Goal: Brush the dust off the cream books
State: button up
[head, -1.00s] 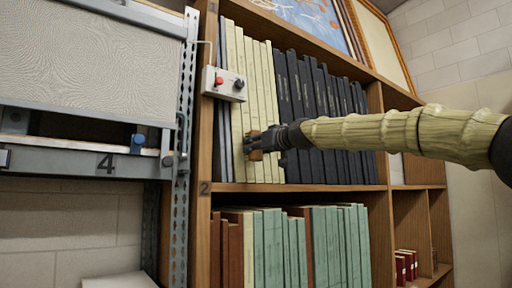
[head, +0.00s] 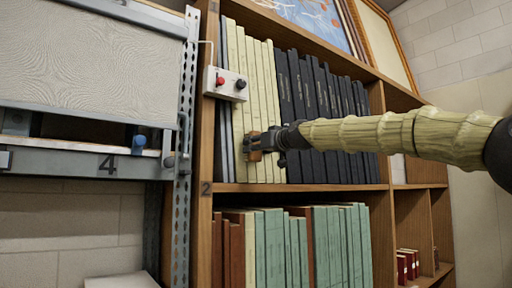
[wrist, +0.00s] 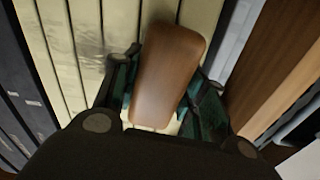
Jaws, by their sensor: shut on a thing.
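The cream books (head: 262,100) stand upright in a row at the left of the upper shelf. In the wrist view their pale spines (wrist: 62,40) fill the left and middle, with a grey dusty smudge on them. My gripper (head: 268,142) is in front of the lower part of the spines. It is shut on a brown wooden block-like handle (wrist: 168,75), likely the brush, which also shows in the head view (head: 255,146). Its bristles are hidden, so I cannot tell whether they touch the spines.
Dark books (head: 320,100) stand right of the cream ones, and grey volumes (head: 224,140) stand left. A control box (head: 226,84) with red and black knobs sits on the bookcase's left upright. A metal rack (head: 80,170) stands at left.

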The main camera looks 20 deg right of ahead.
jog(key=shift+w+a, duration=0.15)
jog(key=shift+w, duration=0.2)
dwell(0.3)
jog(key=shift+w+d+r+p, duration=0.1)
jog(key=shift+w+d+p, duration=0.15)
jog(key=shift+d+p, duration=0.45)
jog(key=shift+w+d, duration=0.15)
jog(key=shift+d, duration=0.4)
jog(key=shift+w+d, duration=0.15)
jog(key=shift+d, duration=0.4)
jog(key=shift+d, duration=0.1)
jog(key=w+d+p, duration=0.3)
jog(key=d+p, duration=0.2)
jog(key=d, duration=0.4)
jog(key=shift+w+d, duration=0.25)
jog(key=shift+w, duration=0.05)
jog(key=shift+d, duration=0.1)
